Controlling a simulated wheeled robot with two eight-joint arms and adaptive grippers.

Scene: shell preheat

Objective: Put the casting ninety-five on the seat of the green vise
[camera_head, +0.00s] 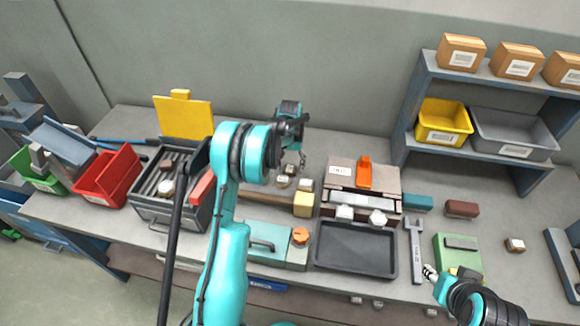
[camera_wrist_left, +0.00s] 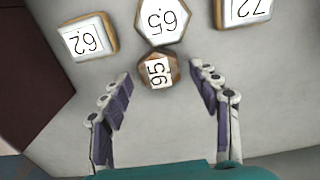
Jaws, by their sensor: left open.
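In the left wrist view a small brown, many-sided casting (camera_wrist_left: 158,70) with a white label lies between my left fingertips. Its label is turned and seems to read 95. My left gripper (camera_wrist_left: 159,78) is open around it, with a gap on both sides; it also shows in the head view (camera_head: 301,158) above the small castings (camera_head: 284,182). The green vise (camera_head: 446,244) stands at the right of the bench, with a grey bar across it. My right gripper (camera_head: 430,272) is beside its front left edge; its finger gap is too small to read.
Other labelled castings lie close by: a square one (camera_wrist_left: 88,38), a hexagonal one (camera_wrist_left: 162,20) and another at the top (camera_wrist_left: 245,10). A dark tray (camera_head: 356,250), a wrench (camera_head: 414,250) and a hammer (camera_head: 280,202) lie on the bench. A shelf (camera_head: 480,82) stands at the back right.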

